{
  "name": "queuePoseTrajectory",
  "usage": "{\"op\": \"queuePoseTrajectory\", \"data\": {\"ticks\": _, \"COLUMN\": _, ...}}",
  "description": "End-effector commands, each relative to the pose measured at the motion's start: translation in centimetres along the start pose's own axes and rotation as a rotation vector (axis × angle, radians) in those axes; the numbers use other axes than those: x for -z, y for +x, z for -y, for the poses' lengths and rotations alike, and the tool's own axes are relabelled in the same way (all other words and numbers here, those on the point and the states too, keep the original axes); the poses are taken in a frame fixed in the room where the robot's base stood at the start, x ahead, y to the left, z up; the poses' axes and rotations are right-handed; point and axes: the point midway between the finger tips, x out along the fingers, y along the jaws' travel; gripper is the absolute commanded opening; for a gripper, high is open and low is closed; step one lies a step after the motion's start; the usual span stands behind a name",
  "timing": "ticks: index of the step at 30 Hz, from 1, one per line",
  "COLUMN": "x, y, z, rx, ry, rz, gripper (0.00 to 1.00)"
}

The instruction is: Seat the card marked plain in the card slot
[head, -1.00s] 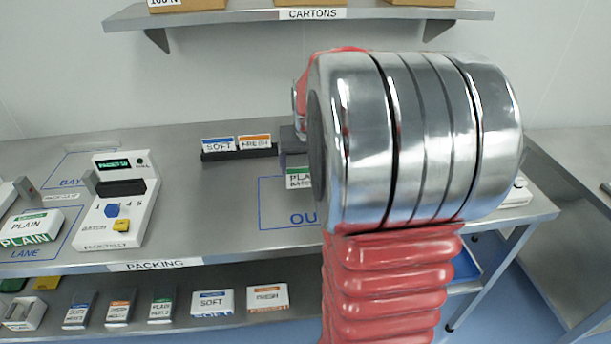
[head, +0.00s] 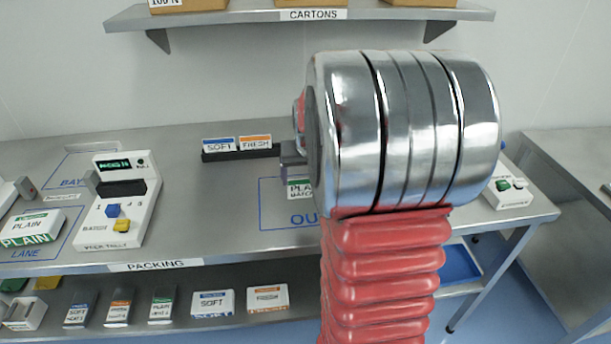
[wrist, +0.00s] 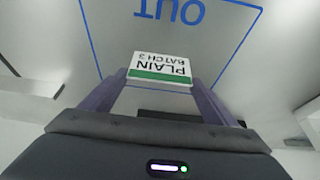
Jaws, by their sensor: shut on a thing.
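The plain card (head: 301,188) is white with a green band and shows partly beside my wrist in the head view. In the wrist view the card (wrist: 160,66) reads PLAIN BATCH 3 and sits between my fingertips. My gripper (wrist: 158,82) is shut on it, above the blue OUT outline. In the head view my gripper (head: 293,164) is mostly hidden by my wrist. A white pick tally unit (head: 133,214) at left has a dark slot (head: 124,188) below its display; I cannot tell whether this is the card slot.
A black rack (head: 240,152) holds the soft card (head: 219,144) and fresh card (head: 255,141). A white button box (head: 508,192) stands at the right. A plain carton (head: 32,228) lies at far left. The bench between the tally unit and the OUT outline is clear.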

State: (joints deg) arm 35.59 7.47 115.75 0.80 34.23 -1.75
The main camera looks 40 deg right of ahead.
Motion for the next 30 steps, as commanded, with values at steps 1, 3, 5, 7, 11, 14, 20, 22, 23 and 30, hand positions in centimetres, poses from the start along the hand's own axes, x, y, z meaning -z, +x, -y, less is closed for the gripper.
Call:
{"op": "queuePoseTrajectory", "data": {"ticks": 1, "x": 0.0, "y": 0.1, "z": 0.0, "rx": 0.0, "ry": 0.0, "rz": 0.0, "gripper": 0.82}}
{"op": "queuePoseTrajectory", "data": {"ticks": 3, "x": 0.0, "y": 0.1, "z": 0.0, "rx": 0.0, "ry": 0.0, "rz": 0.0, "gripper": 0.87}}
{"op": "queuePoseTrajectory", "data": {"ticks": 5, "x": 0.0, "y": 0.1, "z": 0.0, "rx": 0.0, "ry": 0.0, "rz": 0.001, "gripper": 0.92}}
{"op": "queuePoseTrajectory", "data": {"ticks": 7, "x": 0.0, "y": 0.1, "z": 0.0, "rx": 0.0, "ry": 0.001, "rz": 0.001, "gripper": 0.96}}
{"op": "queuePoseTrajectory", "data": {"ticks": 11, "x": 0.0, "y": 0.0, "z": 0.0, "rx": 0.0, "ry": 0.001, "rz": 0.001, "gripper": 1.0}}
{"op": "queuePoseTrajectory", "data": {"ticks": 14, "x": 0.0, "y": 0.0, "z": -0.1, "rx": 0.0, "ry": 0.001, "rz": 0.001, "gripper": 1.0}}
{"op": "queuePoseTrajectory", "data": {"ticks": 20, "x": 0.1, "y": -0.5, "z": -0.1, "rx": 0.0, "ry": 0.001, "rz": 0.0, "gripper": 1.0}}
{"op": "queuePoseTrajectory", "data": {"ticks": 22, "x": 0.1, "y": -1.0, "z": -0.1, "rx": 0.0, "ry": 0.001, "rz": -0.002, "gripper": 1.0}}
{"op": "queuePoseTrajectory", "data": {"ticks": 23, "x": 0.1, "y": -1.3, "z": -0.1, "rx": 0.0, "ry": 0.001, "rz": -0.003, "gripper": 1.0}}
{"op": "queuePoseTrajectory", "data": {"ticks": 30, "x": 0.2, "y": -4.7, "z": -0.1, "rx": -0.001, "ry": 0.001, "rz": -0.004, "gripper": 1.0}}
